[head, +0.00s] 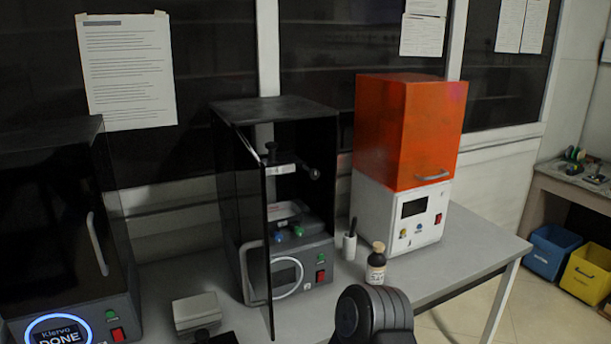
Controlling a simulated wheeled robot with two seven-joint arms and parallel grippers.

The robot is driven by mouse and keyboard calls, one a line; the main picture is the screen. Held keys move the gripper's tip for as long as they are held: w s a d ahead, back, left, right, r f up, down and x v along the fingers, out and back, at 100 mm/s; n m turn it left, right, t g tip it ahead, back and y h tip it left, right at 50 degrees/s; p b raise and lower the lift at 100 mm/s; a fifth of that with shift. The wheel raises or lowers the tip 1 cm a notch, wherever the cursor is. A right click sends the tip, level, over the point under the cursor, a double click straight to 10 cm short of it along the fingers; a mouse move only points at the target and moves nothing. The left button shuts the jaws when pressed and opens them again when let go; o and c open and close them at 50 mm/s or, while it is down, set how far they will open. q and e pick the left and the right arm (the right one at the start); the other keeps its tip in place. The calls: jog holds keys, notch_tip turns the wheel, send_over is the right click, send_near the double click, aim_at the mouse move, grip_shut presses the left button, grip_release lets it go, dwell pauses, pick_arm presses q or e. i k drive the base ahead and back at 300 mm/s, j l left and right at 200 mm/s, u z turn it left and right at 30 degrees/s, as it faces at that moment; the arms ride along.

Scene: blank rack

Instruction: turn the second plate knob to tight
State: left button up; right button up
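The middle black machine (290,255) stands on the bench with its dark door (268,240) swung open toward me. Inside, near the top, is a dark round knob (314,174) on a short arm. A second dark knob-like piece (271,148) sits above a pale label to its left. Which of these is the second plate knob, and how tight either is, I cannot tell. Neither gripper shows; only a dark rounded part of my arm rises at the bottom.
A shut black machine (60,230) at left shows DONE. An orange-hooded machine (405,135) stands at right. A small bottle (376,265), a white holder (350,246) and a grey box (197,312) stand on the bench (460,262). Blue and yellow bins are on the floor.

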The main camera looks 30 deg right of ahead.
aim_at(314, 174)
jog(key=k+l+z, duration=0.1)
jog(key=l+z, duration=0.25)
jog(key=l, duration=1.3)
jog(key=i+l+z, duration=0.1)
jog(key=l+z, duration=0.25)
jog(key=l, duration=1.3)
